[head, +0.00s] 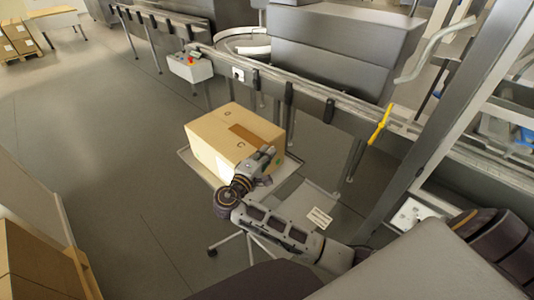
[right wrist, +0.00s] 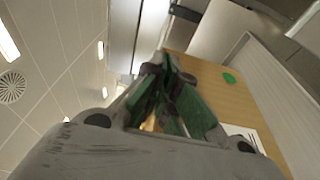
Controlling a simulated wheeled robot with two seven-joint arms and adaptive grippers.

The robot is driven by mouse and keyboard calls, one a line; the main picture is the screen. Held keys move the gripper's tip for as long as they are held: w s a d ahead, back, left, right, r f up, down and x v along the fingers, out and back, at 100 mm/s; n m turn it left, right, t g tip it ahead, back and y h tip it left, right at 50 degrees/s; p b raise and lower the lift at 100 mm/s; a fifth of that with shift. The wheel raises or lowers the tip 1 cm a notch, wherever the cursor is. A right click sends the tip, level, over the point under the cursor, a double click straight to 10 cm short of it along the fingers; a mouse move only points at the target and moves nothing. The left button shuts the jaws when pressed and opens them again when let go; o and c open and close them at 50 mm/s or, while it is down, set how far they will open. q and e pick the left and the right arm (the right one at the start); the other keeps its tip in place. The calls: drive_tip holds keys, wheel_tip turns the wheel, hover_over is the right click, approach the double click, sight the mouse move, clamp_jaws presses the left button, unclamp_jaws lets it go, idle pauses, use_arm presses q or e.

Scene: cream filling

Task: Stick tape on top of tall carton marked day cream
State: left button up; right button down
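A closed tan carton (head: 215,135) stands in the middle of the head view, with a darker brown strip (head: 243,133) across part of its top. I cannot read any name on it. My right gripper (head: 266,155) is at the carton's near right side, close to its top edge; I cannot tell if it touches. In the right wrist view, the green-padded fingers (right wrist: 165,62) converge at their tips, with no held object visible. A cardboard face with a green dot (right wrist: 229,78) fills the area beside them. My left gripper is not in view.
The carton rests on a light tray-like stand (head: 190,160). A conveyor rail (head: 300,88) runs behind it, with a grey control box (head: 190,68) at its far part. Brown cartons (head: 30,265) show at lower left. The floor left of the stand is clear.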

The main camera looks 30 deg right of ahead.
drive_tip(key=c, duration=1.7)
unclamp_jaws()
drive_tip(key=shift+o, duration=0.7)
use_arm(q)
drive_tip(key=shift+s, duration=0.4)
use_arm(e)
drive_tip(key=v, duration=1.2)
